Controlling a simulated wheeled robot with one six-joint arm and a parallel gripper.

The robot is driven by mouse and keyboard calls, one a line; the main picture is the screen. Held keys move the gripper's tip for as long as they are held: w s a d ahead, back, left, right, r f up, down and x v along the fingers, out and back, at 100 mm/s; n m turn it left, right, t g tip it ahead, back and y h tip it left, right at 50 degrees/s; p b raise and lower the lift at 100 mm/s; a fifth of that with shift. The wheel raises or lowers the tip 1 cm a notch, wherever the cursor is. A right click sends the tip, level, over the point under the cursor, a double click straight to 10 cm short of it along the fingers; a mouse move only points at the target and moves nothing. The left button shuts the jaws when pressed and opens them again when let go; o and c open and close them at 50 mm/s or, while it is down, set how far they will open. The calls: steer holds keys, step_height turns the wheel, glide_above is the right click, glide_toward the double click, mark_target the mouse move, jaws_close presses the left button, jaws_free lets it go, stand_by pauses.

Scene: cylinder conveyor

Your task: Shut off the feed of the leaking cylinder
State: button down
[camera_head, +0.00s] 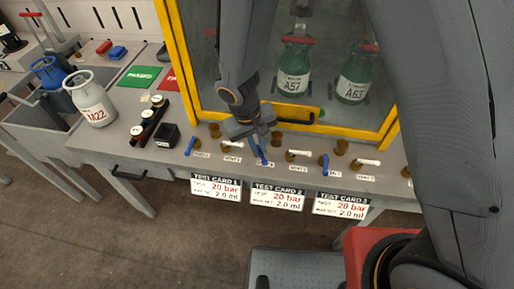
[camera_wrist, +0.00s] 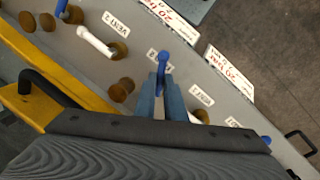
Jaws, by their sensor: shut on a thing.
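My gripper (camera_head: 259,151) is at the middle blue feed lever, in the row of valves along the bench front. In the wrist view its two blue-grey fingers (camera_wrist: 161,98) are shut on this blue lever (camera_wrist: 163,57), whose tip shows past them toward the front edge. Its label is partly hidden; it lies between the VENT 1 and VENT 2 labels. The left feed lever (camera_head: 190,146) and right feed lever (camera_head: 324,163) are also blue. Green cylinders A57 (camera_head: 293,82) and A63 (camera_head: 353,88) stand behind the yellow-framed window. I cannot see which cylinder leaks.
White vent levers (camera_head: 298,153) alternate with the blue ones, close to my gripper. The yellow frame (camera_head: 350,129) and its handle are just behind. Three test cards (camera_head: 277,198) hang at the front edge.

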steer(key=n, duration=0.1)
steer(key=n+b, duration=0.1)
steer(key=shift+w+d+n, duration=0.15)
steer(key=shift+d+n, duration=0.2)
steer(key=shift+n, duration=0.05)
steer(key=n, duration=0.1)
steer(key=n+b, duration=0.1)
steer(key=n, duration=0.1)
steer(key=n+t+y, duration=0.1)
steer(key=shift+w+d+n, duration=0.3)
steer(key=shift+d, duration=0.1)
steer(key=shift+w+d+n+y, duration=0.15)
steer(key=shift+w+n+y, duration=0.1)
steer(key=shift+n, duration=0.95)
steer(key=shift+w+d+n+y, duration=0.1)
steer(key=shift+w+n+y, duration=0.1)
steer(key=shift+n, duration=1)
steer(key=c, duration=1.8)
jaws_free()
steer(key=shift+r, duration=0.1)
